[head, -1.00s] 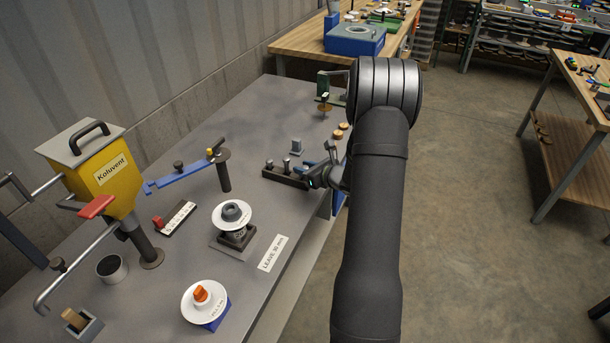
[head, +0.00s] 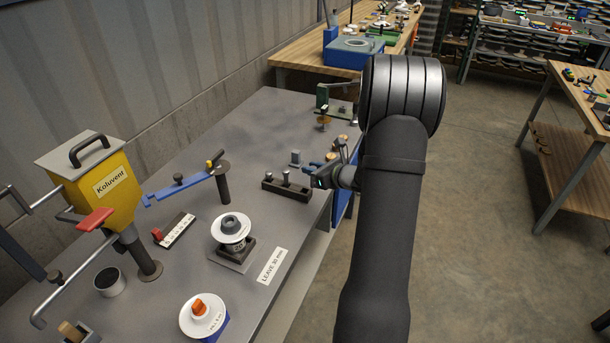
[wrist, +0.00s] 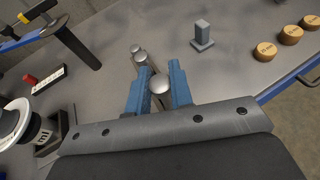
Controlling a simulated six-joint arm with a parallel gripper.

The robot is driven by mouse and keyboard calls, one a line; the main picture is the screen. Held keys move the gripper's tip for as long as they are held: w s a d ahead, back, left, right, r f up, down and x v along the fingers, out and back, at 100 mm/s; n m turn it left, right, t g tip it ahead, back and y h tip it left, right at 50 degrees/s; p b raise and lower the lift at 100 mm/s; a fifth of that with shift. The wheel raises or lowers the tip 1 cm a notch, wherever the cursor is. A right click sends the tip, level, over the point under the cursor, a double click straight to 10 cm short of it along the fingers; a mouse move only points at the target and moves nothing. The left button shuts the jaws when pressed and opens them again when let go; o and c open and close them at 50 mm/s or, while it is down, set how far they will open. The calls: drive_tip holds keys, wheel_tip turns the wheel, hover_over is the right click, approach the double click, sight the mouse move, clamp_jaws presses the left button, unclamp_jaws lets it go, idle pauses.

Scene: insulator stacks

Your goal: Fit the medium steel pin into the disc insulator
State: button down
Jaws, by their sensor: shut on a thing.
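My gripper (wrist: 160,88) has its two blue fingers closed on a steel pin with a round shiny head (wrist: 159,82). In the head view my gripper (head: 327,164) is at the right end of the dark pin rack (head: 304,194), and the held pin is not clear there. Two other steel pins (head: 286,178) stand upright in the rack. The white disc insulator with a grey cap (head: 231,228) sits upright on a dark stand, to the left of and nearer than the rack.
A white disc with an orange knob (head: 202,314) sits on a blue block at the front. A yellow hopper (head: 105,185) stands at left. A blue arm on a post (head: 190,184) is behind the insulator. A small grey block (wrist: 202,36) and wooden discs (wrist: 290,35) lie beyond the rack.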

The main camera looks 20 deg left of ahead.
drive_tip(key=d+r, duration=0.5)
drive_tip(key=d, duration=0.3)
drive_tip(key=s+a+r+n+g, duration=0.3)
drive_tip(key=s+a+r, duration=0.1)
drive_tip(key=s+a, duration=0.6)
drive_tip(key=s+a+r+n+g+y, duration=0.1)
drive_tip(key=s+a+r+n+g, duration=0.2)
drive_tip(key=s+a, duration=0.6)
drive_tip(key=s+r+g, duration=0.1)
drive_tip(key=s+r, duration=0.1)
drive_tip(key=s, duration=0.6)
drive_tip(key=shift+a, duration=0.4)
drive_tip(key=shift+f, duration=2.9)
drive_tip(key=shift+f, duration=1.85)
drive_tip(key=c, duration=1.2)
unclamp_jaws()
